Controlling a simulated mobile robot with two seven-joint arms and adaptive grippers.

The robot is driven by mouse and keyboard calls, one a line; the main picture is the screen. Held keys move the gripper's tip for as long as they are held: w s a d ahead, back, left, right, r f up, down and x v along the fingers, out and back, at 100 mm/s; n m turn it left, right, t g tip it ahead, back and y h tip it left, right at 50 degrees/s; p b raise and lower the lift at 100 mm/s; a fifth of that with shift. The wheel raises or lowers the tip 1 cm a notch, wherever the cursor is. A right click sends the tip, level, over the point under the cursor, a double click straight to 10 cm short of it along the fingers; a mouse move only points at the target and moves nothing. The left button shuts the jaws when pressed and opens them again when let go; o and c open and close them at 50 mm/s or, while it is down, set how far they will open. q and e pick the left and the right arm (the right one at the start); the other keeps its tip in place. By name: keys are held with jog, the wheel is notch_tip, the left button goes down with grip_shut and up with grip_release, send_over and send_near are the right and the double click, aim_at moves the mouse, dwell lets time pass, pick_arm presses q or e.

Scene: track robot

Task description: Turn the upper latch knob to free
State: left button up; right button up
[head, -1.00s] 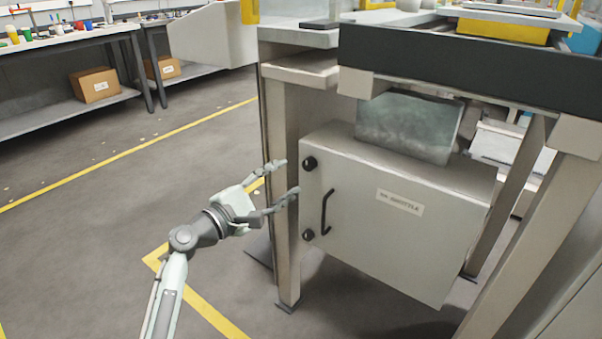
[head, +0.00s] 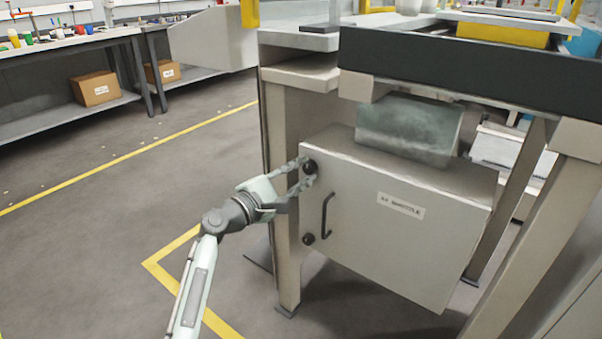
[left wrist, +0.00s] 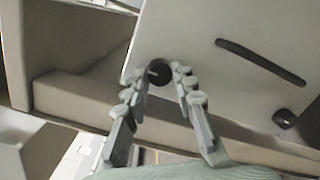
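The upper latch knob (head: 310,167) is a round black knob near the top left corner of the grey cabinet door (head: 400,240). My left gripper (head: 308,171) reaches it from the left, one finger above and one below. In the left wrist view the fingertips of the left gripper (left wrist: 160,75) close in on both sides of the upper knob (left wrist: 158,71) and appear to touch it. A small light mark shows on the knob's face. The lower knob (head: 308,239) is free and also shows in the left wrist view (left wrist: 284,118). My right gripper is out of view.
A black bar handle (head: 327,215) stands on the door right of the knobs. A frame leg (head: 287,200) is close behind my left fingers. A dark bench edge (head: 460,75) overhangs the cabinet. Floor to the left is clear.

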pick_arm(q)
grip_shut()
